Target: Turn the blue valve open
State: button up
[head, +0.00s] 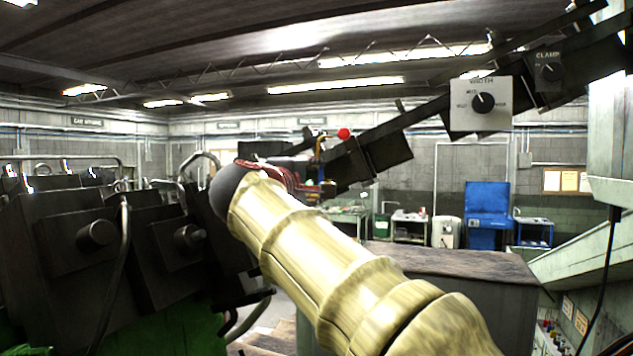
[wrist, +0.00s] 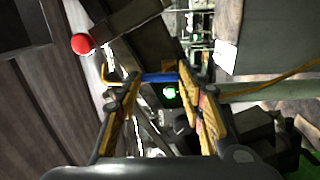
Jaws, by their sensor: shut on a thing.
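The blue valve (wrist: 160,77) shows in the wrist view as a short blue bar between my fingertips. My gripper (wrist: 161,84) is shut on it, with one yellow-padded finger on each side. In the head view my gripper (head: 298,178) is small and far off, at the end of my arm. The valve is hard to make out there, and its turn angle cannot be told.
A red ball (wrist: 82,43) is beside the valve; it shows in the head view (head: 344,134) too. Dark machinery (head: 95,235) crowds the left. A grey cabinet (head: 470,300) stands right of my arm.

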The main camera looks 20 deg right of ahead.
jog(key=o, duration=1.1)
jog(key=shift+o, duration=0.4)
jog(key=v, duration=1.2)
